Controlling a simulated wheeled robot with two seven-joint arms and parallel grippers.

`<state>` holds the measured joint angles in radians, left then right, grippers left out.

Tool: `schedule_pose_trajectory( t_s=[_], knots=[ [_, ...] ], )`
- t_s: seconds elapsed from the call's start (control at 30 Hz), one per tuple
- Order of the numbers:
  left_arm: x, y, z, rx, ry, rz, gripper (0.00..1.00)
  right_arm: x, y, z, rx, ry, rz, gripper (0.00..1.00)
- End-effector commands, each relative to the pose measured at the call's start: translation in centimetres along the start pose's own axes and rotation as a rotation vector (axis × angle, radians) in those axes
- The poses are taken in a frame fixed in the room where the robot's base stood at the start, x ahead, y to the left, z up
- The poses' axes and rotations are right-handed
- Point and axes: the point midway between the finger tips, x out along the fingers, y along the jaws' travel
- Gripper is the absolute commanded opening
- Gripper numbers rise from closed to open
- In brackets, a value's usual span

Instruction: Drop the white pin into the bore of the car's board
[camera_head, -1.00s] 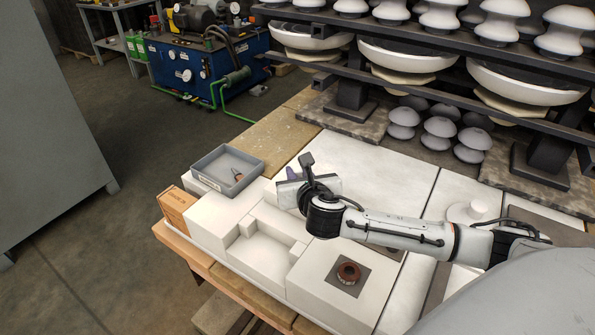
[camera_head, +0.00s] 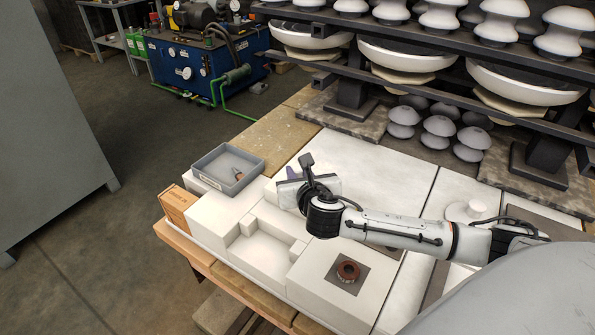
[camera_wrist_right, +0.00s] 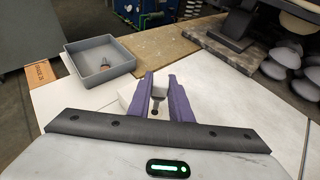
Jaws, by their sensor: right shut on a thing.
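My right gripper (camera_head: 293,174) is held over the white blocks at the middle of the bench, its fingers partly hidden behind its wrist in the head view. In the right wrist view its two purple fingers (camera_wrist_right: 160,97) are shut on a small pale piece (camera_wrist_right: 159,92), which looks like the white pin. Most of the pin is hidden between the fingers. A small dark spot shows just below it between the fingers; I cannot tell whether it is a bore. I cannot make out the car's board for certain. My left gripper is not in view.
A grey tray (camera_head: 206,181) with a small brown-and-grey item stands at the left back. A cardboard box (camera_head: 177,204) is beside the white blocks. A brown ring (camera_head: 347,271) sits on a dark square plate. Shelves with insulators (camera_head: 440,130) stand behind.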

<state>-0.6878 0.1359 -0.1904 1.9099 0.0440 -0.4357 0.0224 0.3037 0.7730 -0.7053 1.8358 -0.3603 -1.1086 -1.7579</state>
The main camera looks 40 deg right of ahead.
Motion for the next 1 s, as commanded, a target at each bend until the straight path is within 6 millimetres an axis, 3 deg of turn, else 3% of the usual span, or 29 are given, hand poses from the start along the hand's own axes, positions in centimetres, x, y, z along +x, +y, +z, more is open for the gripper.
schedule_pose_trajectory(
  t_s=[1.0],
  knots=[
    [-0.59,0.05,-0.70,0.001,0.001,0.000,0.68,0.01,0.00,0.05,-0.001,-0.001,0.001,0.00]
  ],
)
